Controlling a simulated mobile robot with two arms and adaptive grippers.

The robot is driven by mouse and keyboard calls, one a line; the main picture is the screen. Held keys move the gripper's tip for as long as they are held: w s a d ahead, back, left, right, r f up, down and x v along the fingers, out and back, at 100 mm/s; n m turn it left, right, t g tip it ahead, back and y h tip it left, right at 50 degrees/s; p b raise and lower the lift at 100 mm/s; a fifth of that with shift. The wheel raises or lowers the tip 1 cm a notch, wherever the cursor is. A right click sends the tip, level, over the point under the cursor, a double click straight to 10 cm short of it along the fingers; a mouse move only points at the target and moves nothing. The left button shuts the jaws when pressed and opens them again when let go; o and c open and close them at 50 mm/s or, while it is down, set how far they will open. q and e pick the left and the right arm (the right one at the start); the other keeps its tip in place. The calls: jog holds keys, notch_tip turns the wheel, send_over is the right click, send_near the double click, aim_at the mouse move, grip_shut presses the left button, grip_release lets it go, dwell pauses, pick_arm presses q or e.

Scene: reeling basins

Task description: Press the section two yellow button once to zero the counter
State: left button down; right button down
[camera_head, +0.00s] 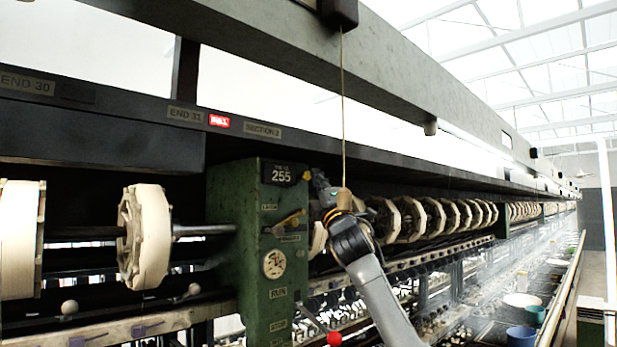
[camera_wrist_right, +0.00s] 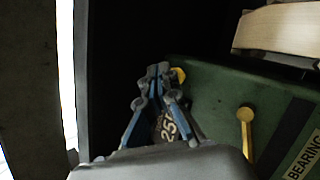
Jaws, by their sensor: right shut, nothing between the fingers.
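The counter (camera_head: 281,174) on top of the green section post (camera_head: 237,220) reads 255 in the head view. My right gripper (camera_head: 316,182) is at the right side of the counter. Its fingertips (camera_wrist_right: 158,70) are together and empty. My left gripper is out of view.
A brass lever (camera_head: 286,223) sticks out of the post below the counter; it also shows in the wrist view (camera_wrist_right: 246,130). A cord (camera_head: 342,110) hangs down in front of my right arm. Pale reels (camera_head: 148,236) line the machine. A red knob (camera_head: 334,338) is low down.

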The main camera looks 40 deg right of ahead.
jog(key=shift+w+a, duration=0.1)
jog(key=shift+w, duration=0.55)
dwell(0.8)
jog(key=shift+s, duration=0.1)
jog(key=shift+s+f, duration=0.1)
jog(key=shift+s, duration=0.65)
jog(key=s, duration=0.3)
jog(key=s+b, duration=0.1)
jog(key=s, duration=0.1)
jog(key=shift+d, duration=0.25)
jog(key=shift+w, duration=0.1)
dwell(0.6)
